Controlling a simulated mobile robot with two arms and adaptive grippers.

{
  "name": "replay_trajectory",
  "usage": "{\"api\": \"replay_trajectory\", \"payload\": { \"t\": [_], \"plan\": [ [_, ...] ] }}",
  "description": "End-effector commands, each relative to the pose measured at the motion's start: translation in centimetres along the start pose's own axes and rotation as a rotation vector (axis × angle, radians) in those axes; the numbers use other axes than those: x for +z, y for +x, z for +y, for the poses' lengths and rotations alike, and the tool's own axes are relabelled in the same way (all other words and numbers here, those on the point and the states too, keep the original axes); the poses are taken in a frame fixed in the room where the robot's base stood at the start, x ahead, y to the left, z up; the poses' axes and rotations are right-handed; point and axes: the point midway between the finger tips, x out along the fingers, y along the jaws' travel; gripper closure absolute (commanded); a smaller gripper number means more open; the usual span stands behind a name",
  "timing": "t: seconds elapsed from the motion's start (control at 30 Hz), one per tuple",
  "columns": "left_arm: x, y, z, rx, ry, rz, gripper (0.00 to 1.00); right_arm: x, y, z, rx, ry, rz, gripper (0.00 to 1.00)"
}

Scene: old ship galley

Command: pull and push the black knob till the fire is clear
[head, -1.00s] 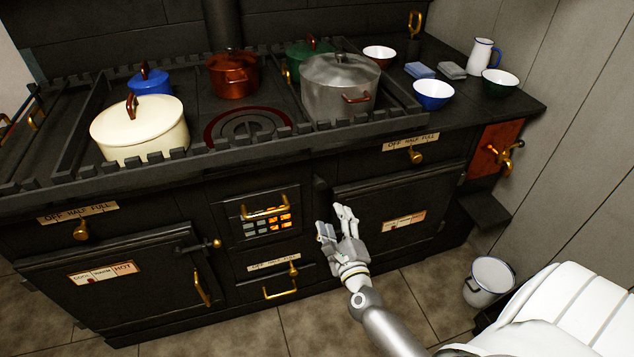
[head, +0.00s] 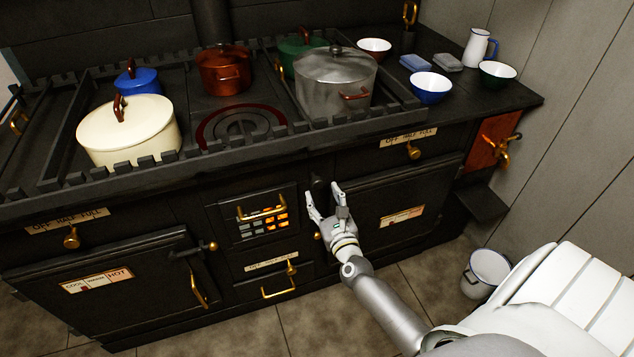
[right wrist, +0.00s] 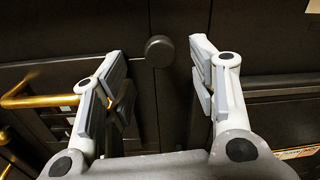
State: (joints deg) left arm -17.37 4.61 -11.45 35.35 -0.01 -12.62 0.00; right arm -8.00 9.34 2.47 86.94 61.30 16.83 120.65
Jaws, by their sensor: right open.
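The black knob (right wrist: 159,51) is a short round knob on the dark stove front. In the right wrist view it shows between and just beyond my fingertips, with no finger touching it that I can see. In the head view it is a dark shape (head: 319,188) just beyond the fingers. My right gripper (head: 327,197) is open and empty, pointing at the stove front; its two fingers also show in the right wrist view (right wrist: 158,55). The fire glows orange behind a small barred grate (head: 264,224) left of the gripper. My left gripper is not in view.
A brass rail (head: 262,213) crosses the grate close to the gripper's left. The right oven door (head: 385,210) is right of the gripper. Pots, including a grey one (head: 335,85), stand on the stove top. A white bucket (head: 486,272) stands on the floor at right.

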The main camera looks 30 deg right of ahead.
Motion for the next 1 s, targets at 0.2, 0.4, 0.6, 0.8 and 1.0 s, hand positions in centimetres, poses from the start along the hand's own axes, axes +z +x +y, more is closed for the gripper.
{"api": "replay_trajectory", "payload": {
  "t": [0.2,0.4,0.6,0.8,1.0],
  "plan": [
    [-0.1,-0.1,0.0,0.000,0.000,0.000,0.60,0.1,3.6,0.0,0.000,-0.001,0.000,0.47],
    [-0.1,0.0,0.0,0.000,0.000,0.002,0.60,0.0,5.5,0.0,0.000,-0.001,0.001,0.47],
    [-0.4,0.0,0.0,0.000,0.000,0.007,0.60,0.0,6.1,0.0,0.001,-0.001,0.001,0.47],
    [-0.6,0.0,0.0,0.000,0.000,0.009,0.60,0.0,6.1,0.0,0.001,-0.001,0.001,0.47],
    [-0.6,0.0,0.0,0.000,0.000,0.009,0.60,0.0,6.1,0.0,0.001,-0.001,0.001,0.71]
  ]
}}
